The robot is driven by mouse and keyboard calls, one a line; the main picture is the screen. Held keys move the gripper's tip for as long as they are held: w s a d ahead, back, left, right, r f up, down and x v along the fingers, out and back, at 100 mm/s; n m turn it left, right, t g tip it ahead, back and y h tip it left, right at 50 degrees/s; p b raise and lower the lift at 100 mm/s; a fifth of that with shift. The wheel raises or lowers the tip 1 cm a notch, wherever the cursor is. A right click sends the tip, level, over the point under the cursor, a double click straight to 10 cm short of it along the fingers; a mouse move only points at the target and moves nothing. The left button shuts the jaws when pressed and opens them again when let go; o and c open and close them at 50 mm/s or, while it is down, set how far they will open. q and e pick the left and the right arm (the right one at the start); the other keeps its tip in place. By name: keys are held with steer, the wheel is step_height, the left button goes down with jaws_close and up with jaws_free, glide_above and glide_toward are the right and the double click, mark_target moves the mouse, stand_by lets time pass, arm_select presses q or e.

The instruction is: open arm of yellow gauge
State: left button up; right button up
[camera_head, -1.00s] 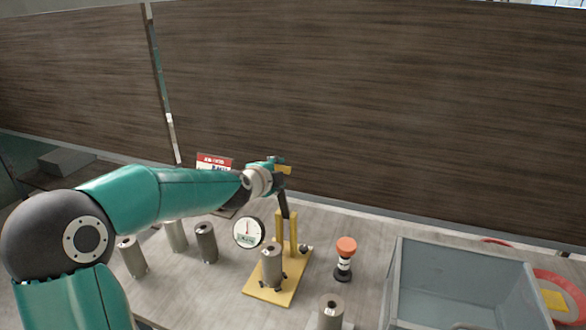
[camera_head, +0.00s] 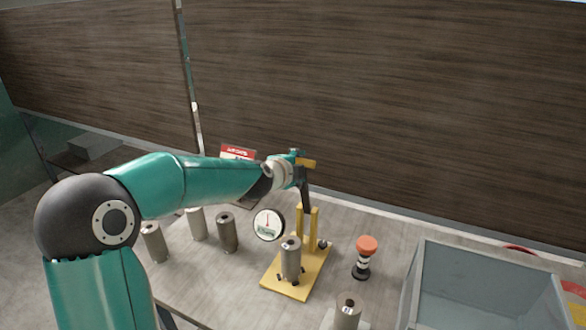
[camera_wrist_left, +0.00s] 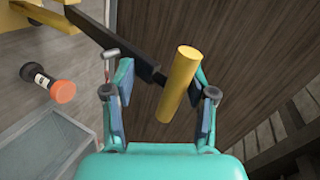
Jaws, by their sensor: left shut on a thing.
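The yellow gauge stands on the bench with its yellow base plate (camera_head: 301,289) and upright posts (camera_head: 313,232). A metal cylinder (camera_head: 291,262) stands upright on the base, and a white round dial (camera_head: 268,224) is beside it. The gauge's dark arm (camera_head: 306,197) points steeply up from the posts to a yellow handle bar (camera_head: 309,163). My left gripper (camera_head: 300,163) is at the handle. In the left wrist view the handle (camera_wrist_left: 179,85) is between the two fingers of my left gripper (camera_wrist_left: 162,90), shut on it, and the dark arm (camera_wrist_left: 95,32) runs off left. My right gripper is out of view.
An orange-topped black stamp-like object (camera_head: 366,246) stands right of the gauge. A grey bin (camera_head: 413,290) is farther right. Several metal cylinders (camera_head: 228,233) stand left of the gauge, and one (camera_head: 347,313) in front. A brown wood-grain panel (camera_head: 400,110) rises behind the bench.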

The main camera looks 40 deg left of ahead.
arm_select(q)
steer(key=v, duration=1.2)
stand_by(0.4)
